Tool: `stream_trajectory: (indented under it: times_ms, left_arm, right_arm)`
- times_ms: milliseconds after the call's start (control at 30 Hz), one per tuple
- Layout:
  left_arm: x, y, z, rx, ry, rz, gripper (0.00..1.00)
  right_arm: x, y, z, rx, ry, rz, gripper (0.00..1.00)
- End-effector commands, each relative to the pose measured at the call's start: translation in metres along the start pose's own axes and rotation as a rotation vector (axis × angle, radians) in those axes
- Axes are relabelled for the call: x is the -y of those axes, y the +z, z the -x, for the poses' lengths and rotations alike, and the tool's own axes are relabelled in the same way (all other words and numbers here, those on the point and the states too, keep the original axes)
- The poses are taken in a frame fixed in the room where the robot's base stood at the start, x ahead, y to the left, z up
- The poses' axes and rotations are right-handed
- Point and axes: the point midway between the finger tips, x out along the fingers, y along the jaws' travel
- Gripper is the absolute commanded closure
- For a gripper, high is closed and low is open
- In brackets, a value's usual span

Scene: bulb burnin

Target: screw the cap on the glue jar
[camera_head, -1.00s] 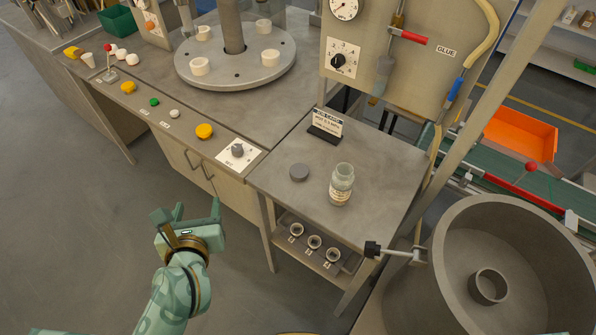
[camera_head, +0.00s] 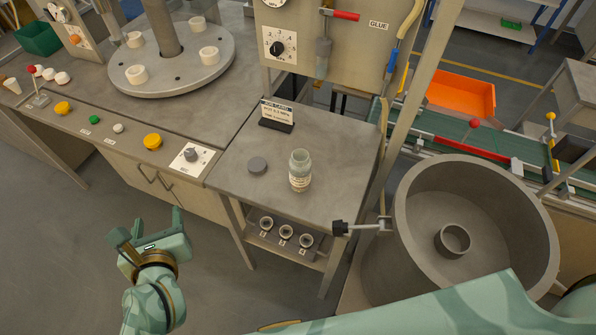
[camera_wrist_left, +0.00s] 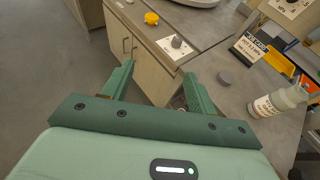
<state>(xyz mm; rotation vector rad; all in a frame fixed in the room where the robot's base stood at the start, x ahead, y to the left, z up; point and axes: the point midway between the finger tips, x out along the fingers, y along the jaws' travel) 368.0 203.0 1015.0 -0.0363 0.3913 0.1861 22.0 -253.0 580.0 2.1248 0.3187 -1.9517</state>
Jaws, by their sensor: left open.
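The glue jar (camera_head: 300,172) stands upright and uncapped on the small grey table, a pale glass jar with a label. It also shows at the right of the left wrist view (camera_wrist_left: 277,101). My left gripper (camera_head: 150,228) is open and empty, in front of the cabinet, left of and apart from the cap and jar. In the left wrist view its two fingers (camera_wrist_left: 158,80) are spread. My right gripper is not in view.
The small table (camera_head: 335,150) has free room around the jar. A job card sign (camera_head: 277,115) stands at its back. Several cups sit on a shelf below (camera_head: 285,235). A large grey bowl (camera_head: 475,215) and a black-knobbed lever (camera_head: 345,228) are at the right.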

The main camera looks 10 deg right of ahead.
Motion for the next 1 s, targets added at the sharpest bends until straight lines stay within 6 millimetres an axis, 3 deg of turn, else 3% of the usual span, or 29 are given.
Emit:
stream_trajectory:
  times_ms: [467, 567, 667, 767, 867, 900, 1000]
  left_arm:
    - [-0.001, -0.001, -0.001, 0.002, 0.003, -0.011, 0.42]
    - [-0.006, -0.012, -0.010, 0.025, 0.034, -0.132, 0.42]
    - [-0.016, -0.041, -0.030, 0.075, 0.086, -0.473, 0.42]
    - [-0.017, -0.102, -0.051, 0.116, 0.076, -1.054, 0.42]
    - [-0.010, -0.208, -0.057, 0.129, -0.112, -1.756, 0.42]
    - [-0.011, -0.258, -0.051, 0.135, -0.240, -2.012, 0.42]
    - [-0.025, -0.368, -0.017, 0.171, -0.621, -2.491, 0.42]
  right_arm:
    - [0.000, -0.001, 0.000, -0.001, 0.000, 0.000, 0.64]
    - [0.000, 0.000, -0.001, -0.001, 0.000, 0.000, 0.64]
    - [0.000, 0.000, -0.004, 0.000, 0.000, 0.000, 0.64]
    - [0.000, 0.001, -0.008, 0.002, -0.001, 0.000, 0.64]
    - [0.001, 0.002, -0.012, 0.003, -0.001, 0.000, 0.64]
    - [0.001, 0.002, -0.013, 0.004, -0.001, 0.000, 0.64]
    - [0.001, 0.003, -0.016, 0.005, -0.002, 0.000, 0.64]
